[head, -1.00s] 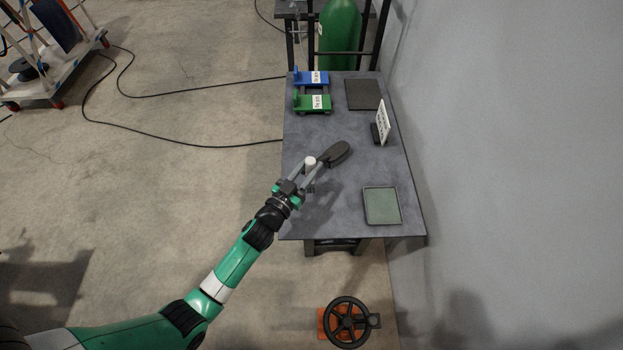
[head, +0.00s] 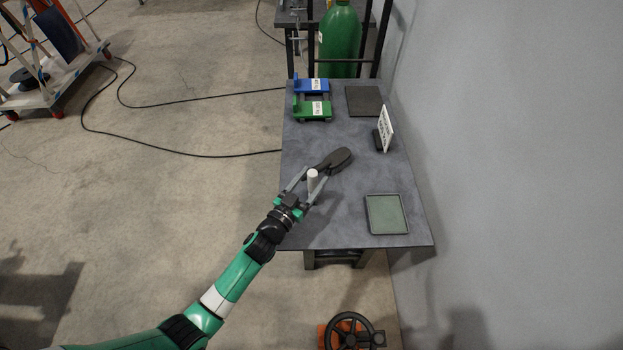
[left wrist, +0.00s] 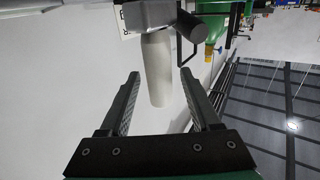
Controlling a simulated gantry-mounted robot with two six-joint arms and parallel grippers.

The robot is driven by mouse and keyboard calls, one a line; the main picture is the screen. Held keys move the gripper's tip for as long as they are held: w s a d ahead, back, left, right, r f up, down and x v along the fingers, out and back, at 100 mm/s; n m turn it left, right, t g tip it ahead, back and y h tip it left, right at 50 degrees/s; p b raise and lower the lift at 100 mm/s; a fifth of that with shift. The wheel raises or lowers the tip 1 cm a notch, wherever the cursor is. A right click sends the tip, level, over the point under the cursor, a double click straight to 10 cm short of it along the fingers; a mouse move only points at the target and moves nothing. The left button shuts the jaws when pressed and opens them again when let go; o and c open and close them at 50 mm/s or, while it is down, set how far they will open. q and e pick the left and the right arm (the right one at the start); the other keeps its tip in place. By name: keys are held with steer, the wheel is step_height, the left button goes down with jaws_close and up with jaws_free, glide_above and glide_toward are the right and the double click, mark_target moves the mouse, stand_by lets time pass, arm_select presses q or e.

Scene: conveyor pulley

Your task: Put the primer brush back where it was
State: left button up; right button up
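My left gripper (head: 314,183) is over the near left part of the table, its two fingers spread apart. A white cylinder (head: 313,179) shows between the fingers, with gaps beside it. In the left wrist view the white cylinder (left wrist: 157,68) stands between and beyond the open fingers (left wrist: 160,85), joined to or touching a grey block (left wrist: 148,15). A dark oval, brush-like piece (head: 335,161) lies just beyond the fingertips. I cannot tell whether the cylinder and this piece are one primer brush. My right gripper is not in view.
On the table (head: 345,215) are a green-grey tray (head: 386,214), a white sign (head: 386,128), a dark mat (head: 364,101), and blue (head: 313,86) and green (head: 314,110) holders. A wall borders the right. A handwheel (head: 350,332) stands in front.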

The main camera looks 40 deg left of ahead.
arm_select(q)
steer(key=shift+r, duration=0.15)
steer(key=shift+s+r+p, duration=0.1)
steer(key=shift+s+p, duration=0.1)
steer(key=shift+p, duration=0.1)
steer(key=v, duration=1.1)
steer(key=shift+s, duration=0.35)
steer(key=shift+d, duration=0.1)
